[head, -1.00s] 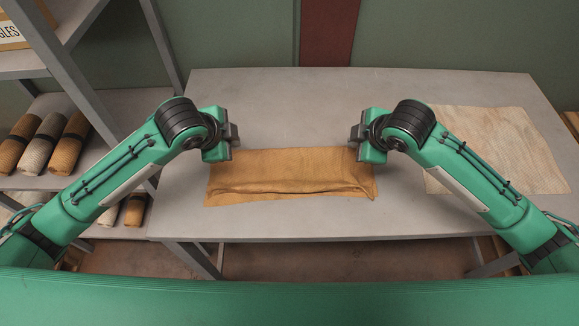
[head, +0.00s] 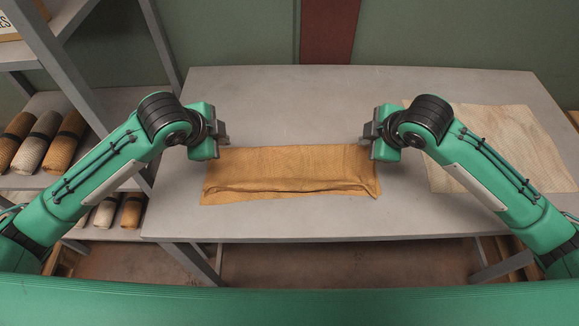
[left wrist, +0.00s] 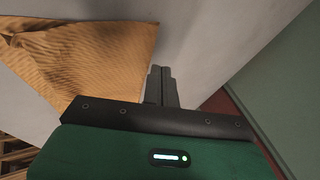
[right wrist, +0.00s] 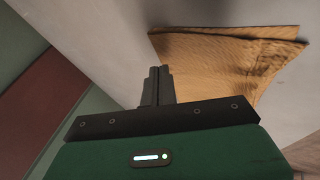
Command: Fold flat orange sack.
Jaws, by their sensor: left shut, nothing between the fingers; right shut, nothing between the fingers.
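The orange sack (head: 290,170) lies on the grey table as a wide, short folded strip. A raised, wrinkled edge runs along its near side. My left gripper (head: 226,134) is shut and empty by the sack's far left corner; in the left wrist view its fingers (left wrist: 161,85) are beside the cloth (left wrist: 85,55). My right gripper (head: 366,135) is shut and empty by the far right corner; in the right wrist view its fingers (right wrist: 159,84) are beside the cloth (right wrist: 225,65). I cannot tell whether either touches it.
A pale sack (head: 495,145) lies flat on the right of the table (head: 290,95), partly behind my right arm. A shelf rack (head: 110,110) with several rolled sacks (head: 35,142) stands at the left. The table's middle back is clear.

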